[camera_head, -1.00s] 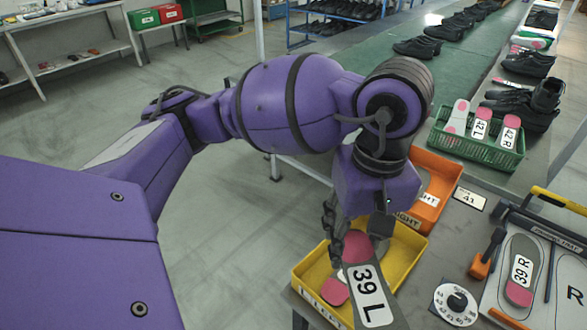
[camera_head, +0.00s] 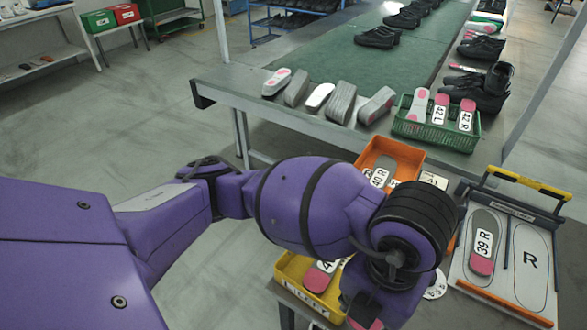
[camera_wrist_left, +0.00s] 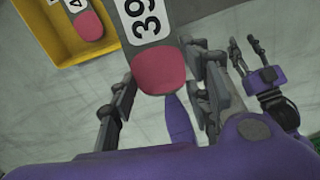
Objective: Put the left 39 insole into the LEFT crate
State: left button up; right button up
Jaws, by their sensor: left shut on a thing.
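The 39 insole (camera_wrist_left: 155,35), grey with a pink heel and a white number label, is between the fingers of my left gripper (camera_wrist_left: 160,66) in the left wrist view. The gripper is shut on it. In the head view my arm hides most of it; a pink bit (camera_head: 365,324) shows at the bottom edge. The yellow LEFT crate (camera_head: 289,264) is just left of the gripper, with another pink-heeled insole (camera_head: 318,279) inside. The crate also shows in the left wrist view (camera_wrist_left: 60,55). My right gripper (camera_wrist_left: 249,45) appears at right in that view, fingers apart and empty.
The orange crate (camera_head: 414,157) behind holds a 40 R insole (camera_head: 385,172). A green basket (camera_head: 436,134) with several insoles stands on the conveyor's end, beside more loose insoles.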

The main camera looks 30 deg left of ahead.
pick_arm(q)
jog(key=shift+s+d+n, duration=0.15)
jog(key=shift+d+n, duration=0.05)
jog(key=shift+n, duration=0.2)
jog(key=shift+a+f, duration=0.1)
jog(key=shift+f, duration=0.05)
jog(key=w+a+f+b, duration=0.1)
jog(key=w+a+f, duration=0.3)
jog(key=w+a, duration=0.25)
send_over(325, 287)
jog(key=shift+n, duration=0.3)
notch_tip(325, 287, down, 6)
jog(key=shift+r+b, duration=0.25)
jog(key=shift+b, duration=0.05)
jog(key=shift+f, duration=1.65)
pick_arm(e)
jog(key=shift+s+f, duration=0.25)
jog(key=shift+f, duration=0.3)
jog(key=shift+s+f, duration=0.25)
jog(key=shift+f, duration=0.25)
pick_arm(q)
jog(key=shift+f+b, duration=0.35)
jog(key=shift+f, duration=0.2)
pick_arm(e)
jog(key=shift+s+f, duration=0.2)
jog(key=shift+f, duration=0.05)
pick_arm(q)
jog(key=shift+f, duration=0.1)
